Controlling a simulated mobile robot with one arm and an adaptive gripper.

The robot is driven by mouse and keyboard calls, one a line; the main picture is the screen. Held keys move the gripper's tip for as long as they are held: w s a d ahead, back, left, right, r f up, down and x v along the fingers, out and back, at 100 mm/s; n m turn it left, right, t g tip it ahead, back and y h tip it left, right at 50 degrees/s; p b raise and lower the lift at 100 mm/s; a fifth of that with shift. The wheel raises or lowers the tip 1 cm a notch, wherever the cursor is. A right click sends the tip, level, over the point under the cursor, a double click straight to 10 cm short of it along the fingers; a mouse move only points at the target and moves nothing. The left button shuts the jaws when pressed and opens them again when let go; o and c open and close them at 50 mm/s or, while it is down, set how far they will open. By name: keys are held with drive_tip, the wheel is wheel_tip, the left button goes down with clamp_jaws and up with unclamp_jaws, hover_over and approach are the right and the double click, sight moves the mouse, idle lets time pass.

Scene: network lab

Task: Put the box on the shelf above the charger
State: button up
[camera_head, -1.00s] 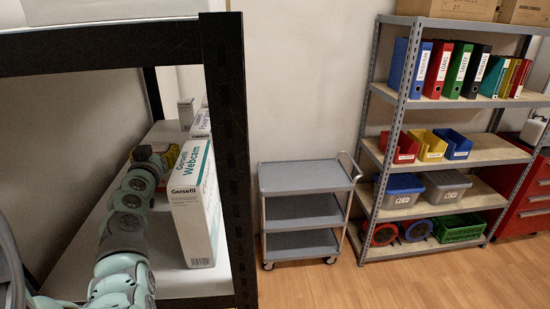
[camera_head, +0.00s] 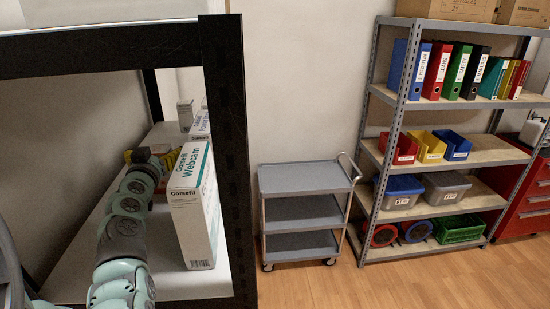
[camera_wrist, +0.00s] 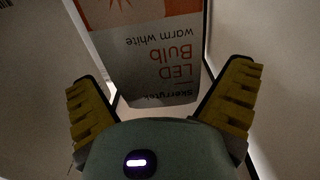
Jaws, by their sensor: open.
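A white and orange LED bulb box (camera_wrist: 150,50) appears upside down in the wrist view, ahead of and between my fingers. My gripper (camera_wrist: 162,90) is open, with a yellow finger on each side of the box; I cannot tell whether either touches it. In the head view my gripper (camera_head: 160,157) is over the left shelf board, behind a tall white and teal Webcam box (camera_head: 193,205). The LED bulb box cannot be made out there. Further back stand a white box with small print (camera_head: 200,125) and a narrow grey box (camera_head: 186,113). I cannot identify a charger.
A black rack post (camera_head: 228,150) stands just right of the Webcam box, and an upper shelf beam (camera_head: 100,48) runs above my arm. A grey cart (camera_head: 305,177) and a rack (camera_head: 402,125) with binders and bins stand to the right. Floor (camera_head: 400,280) is clear in front.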

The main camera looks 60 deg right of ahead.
drive_tip(key=b+v, duration=0.5)
drive_tip(key=v, duration=0.6)
drive_tip(key=shift+a+b, duration=0.25)
drive_tip(key=shift+b, duration=0.1)
drive_tip(key=shift+s+f, duration=0.1)
